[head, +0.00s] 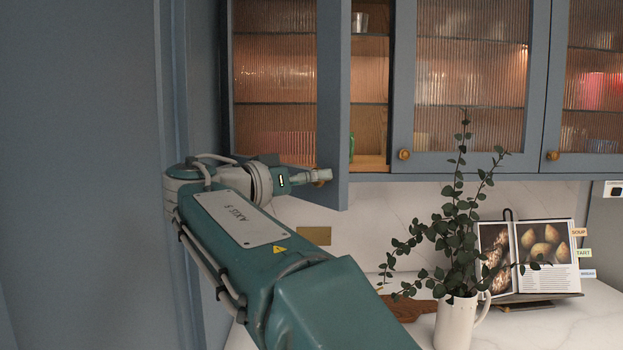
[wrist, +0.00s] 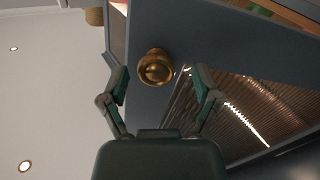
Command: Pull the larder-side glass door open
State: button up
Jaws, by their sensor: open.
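The larder-side glass door (head: 334,95) is the leftmost wall-cabinet door, blue-framed with ribbed glass. It stands ajar, swung out, with a gap at its right edge showing the shelves inside. My gripper (head: 303,178) is at the door's lower right corner. In the wrist view my gripper (wrist: 160,75) is open, one finger on each side of the round brass knob (wrist: 155,67). The knob lies between the fingertips, and I see no finger closed on it. In the head view the gripper mostly hides the knob.
The middle door (head: 402,80) and right door (head: 557,80) are closed. A tall blue panel (head: 85,150) stands close left of my arm.

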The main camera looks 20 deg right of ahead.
jog(key=v, duration=0.7)
jog(key=shift+a+f, duration=0.1)
